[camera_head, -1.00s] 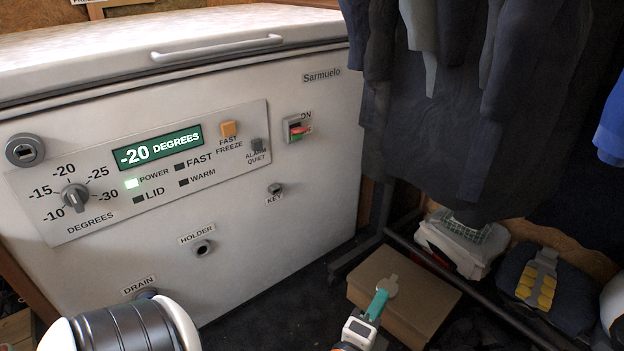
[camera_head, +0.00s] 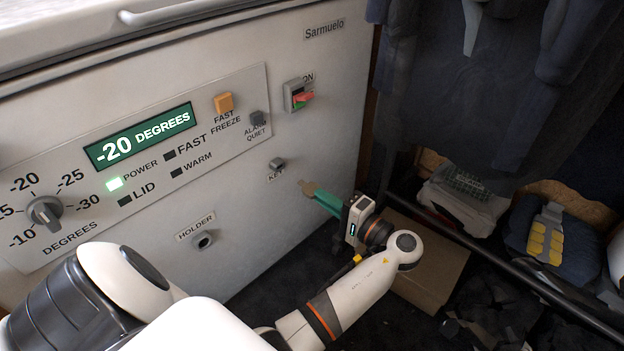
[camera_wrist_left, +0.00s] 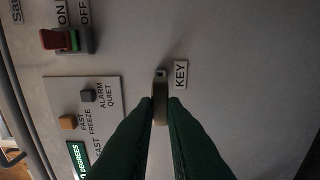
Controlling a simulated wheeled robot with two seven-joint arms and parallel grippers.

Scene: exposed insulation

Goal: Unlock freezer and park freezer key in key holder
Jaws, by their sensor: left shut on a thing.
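My left gripper (camera_head: 316,193) is shut on the freezer key (camera_head: 304,186), and its green fingers point at the freezer front. The key also shows in the left wrist view (camera_wrist_left: 160,108), partly hidden between the fingers. The keyhole (camera_head: 277,164) marked KEY is on the white freezer (camera_head: 240,205). In the head view the key is a little to the right of and below the keyhole, with a gap. In the left wrist view the keyhole (camera_wrist_left: 161,72) lies straight beyond the key. The round, dark key holder (camera_head: 203,240) marked HOLDER looks empty. My right gripper is not in view.
A red-and-green ON switch (camera_head: 299,95) is above the keyhole. The control panel (camera_head: 150,192) with a dial is to the left. Dark clothes (camera_head: 440,110) hang at the right, above a metal rail and a cardboard box (camera_head: 440,265).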

